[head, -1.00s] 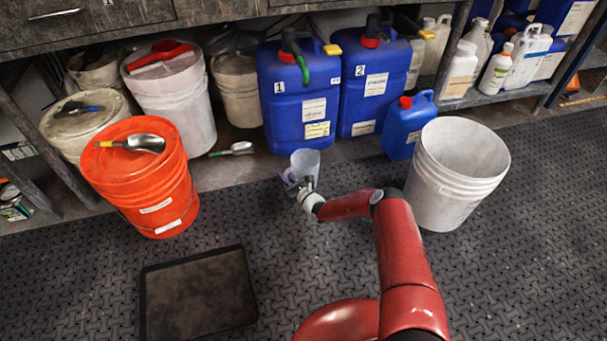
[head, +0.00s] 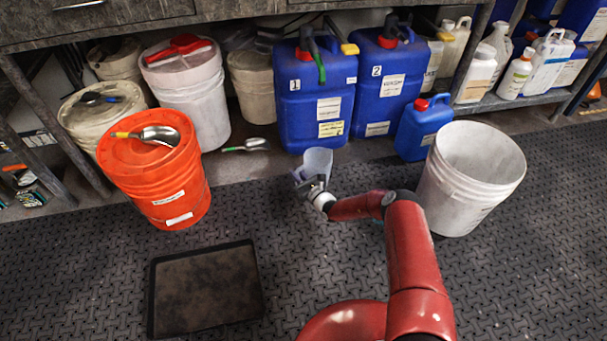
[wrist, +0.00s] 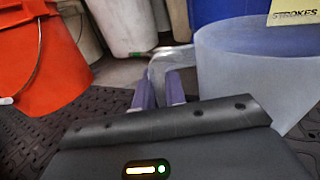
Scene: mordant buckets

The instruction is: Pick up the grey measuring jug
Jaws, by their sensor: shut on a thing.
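The grey measuring jug (head: 318,162) is translucent and stands upright in front of the blue canister marked 1 in the head view. In the wrist view the jug (wrist: 252,75) fills the right side, with its handle (wrist: 158,72) at the fingers. My gripper (head: 308,184) is at the near left side of the jug. In the wrist view my gripper (wrist: 160,90) is shut on the jug's handle, with purple-looking fingers around it. Whether the jug's base touches the floor is hard to tell.
An orange bucket (head: 170,185) with a scoop (head: 155,135) on its lid stands left. An open white bucket (head: 450,190) stands right of my arm. Blue canisters (head: 312,105) stand behind the jug. A black tray (head: 256,290) lies front left. Floor between is clear.

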